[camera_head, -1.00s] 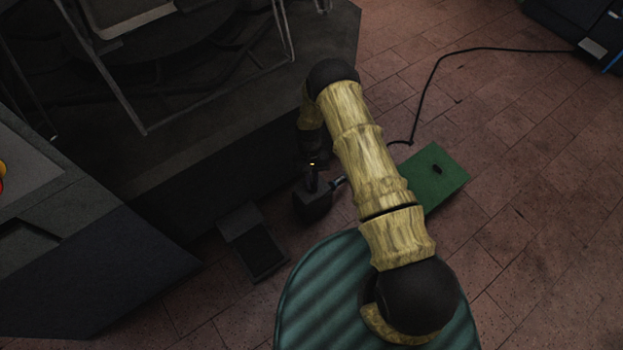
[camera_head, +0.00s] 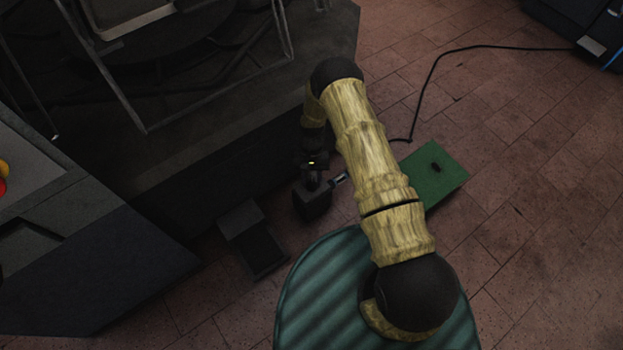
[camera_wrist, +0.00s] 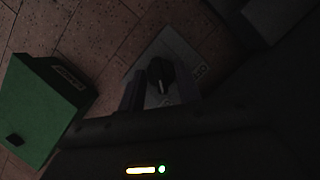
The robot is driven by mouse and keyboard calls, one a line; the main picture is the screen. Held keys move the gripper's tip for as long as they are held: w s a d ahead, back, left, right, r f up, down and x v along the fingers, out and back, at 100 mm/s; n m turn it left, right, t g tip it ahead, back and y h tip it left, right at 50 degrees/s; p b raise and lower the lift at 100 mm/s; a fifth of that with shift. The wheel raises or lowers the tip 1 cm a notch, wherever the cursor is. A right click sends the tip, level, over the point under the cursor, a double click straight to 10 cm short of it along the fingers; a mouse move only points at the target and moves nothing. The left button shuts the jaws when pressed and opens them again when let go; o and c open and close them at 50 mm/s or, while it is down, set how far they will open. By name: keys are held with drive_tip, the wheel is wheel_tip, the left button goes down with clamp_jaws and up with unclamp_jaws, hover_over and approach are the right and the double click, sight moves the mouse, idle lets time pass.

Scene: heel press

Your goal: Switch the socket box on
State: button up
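In the wrist view, a pale grey face (camera_wrist: 176,48) carries a black knob (camera_wrist: 160,75) and small lettering I cannot read clearly; it looks like the socket box's switch face. The two fingers of my gripper (camera_wrist: 158,92) are apart, one on each side of the knob. A gap shows between fingers and knob, and I cannot tell whether either touches. A green box (camera_wrist: 37,108) with a label and a small black part lies to the left. In the head view my gripper (camera_head: 340,180) is partly seen beside my arm; my arm hides the grey face there.
The green box (camera_head: 442,172) sits on the brick floor right of my arm. A black cable (camera_head: 425,92) runs from near it to dark equipment at the upper right. A dark pedal-like block (camera_head: 253,238) lies left of my gripper, beside a large dark machine base (camera_head: 215,170).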

drive_tip(key=p+v, duration=0.5)
drive_tip(key=v, duration=1.2)
drive_tip(key=shift+r, duration=0.15)
drive_tip(key=shift+w, duration=0.1)
drive_tip(key=s+d+r+t, duration=0.2)
drive_tip(key=d+r, duration=0.2)
drive_tip(key=r, duration=0.5)
drive_tip(key=s+d+r+t, duration=0.1)
drive_tip(key=s+d+r, duration=0.15)
drive_tip(key=r, duration=0.75)
drive_tip(key=s+d+r+t+p, duration=0.1)
drive_tip(key=s+d+r+t, duration=0.45)
drive_tip(key=s+r, duration=0.8)
wheel_tip(320, 180, up, 35)
drive_tip(key=s+d+g+p, duration=0.1)
drive_tip(key=p, duration=3.6)
drive_tip(key=shift+s+d, duration=0.15)
drive_tip(key=shift+s, duration=0.25)
